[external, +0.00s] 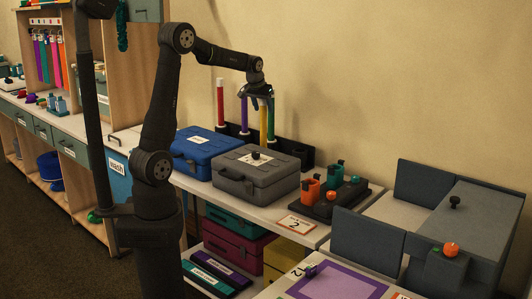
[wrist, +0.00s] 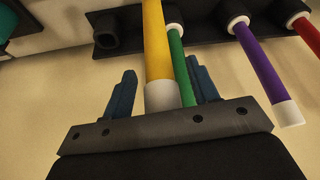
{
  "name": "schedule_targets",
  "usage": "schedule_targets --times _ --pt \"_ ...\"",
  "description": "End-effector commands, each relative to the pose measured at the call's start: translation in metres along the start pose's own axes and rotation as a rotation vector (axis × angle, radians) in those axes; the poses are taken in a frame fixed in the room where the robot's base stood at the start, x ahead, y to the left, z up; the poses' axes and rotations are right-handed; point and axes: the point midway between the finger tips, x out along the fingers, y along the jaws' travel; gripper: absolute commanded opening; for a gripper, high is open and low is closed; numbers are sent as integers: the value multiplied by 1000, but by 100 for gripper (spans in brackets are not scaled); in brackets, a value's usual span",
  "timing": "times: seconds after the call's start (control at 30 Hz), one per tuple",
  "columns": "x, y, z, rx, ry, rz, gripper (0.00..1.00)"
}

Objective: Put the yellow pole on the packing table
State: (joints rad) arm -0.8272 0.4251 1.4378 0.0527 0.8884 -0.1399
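The yellow pole (external: 263,123) hangs upright below my gripper (external: 261,97), in front of the dark rack and behind the grey case. In the wrist view the yellow pole (wrist: 157,45) runs between the two blue fingers of my gripper (wrist: 162,72), its white end cap close to the palm. My gripper is shut on it near the top, though the contact is hard to see. The pole's lower end is hidden by the case and out of the wrist frame. No sign that I can read names the packing table; a table with a purple-bordered mat (external: 323,270) is at the lower right.
The rack (wrist: 210,33) holds a green pole (wrist: 177,65), a purple pole (wrist: 262,65) and a red pole (wrist: 308,35); its left socket (wrist: 108,38) is empty. A blue case (external: 195,148), the grey case (external: 245,180) and a dark tray (external: 325,207) crowd the table. Grey panels (external: 368,242) stand right.

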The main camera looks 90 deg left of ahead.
Motion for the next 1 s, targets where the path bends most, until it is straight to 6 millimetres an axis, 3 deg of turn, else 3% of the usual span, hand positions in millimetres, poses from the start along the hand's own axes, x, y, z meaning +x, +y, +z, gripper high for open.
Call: schedule_targets --times 0.37,0.8,1.0 --pt "-10 0 -2 0 3 0 54" --pt "-97 0 -2 0 4 1 54" --pt "-119 0 -2 0 2 0 51"
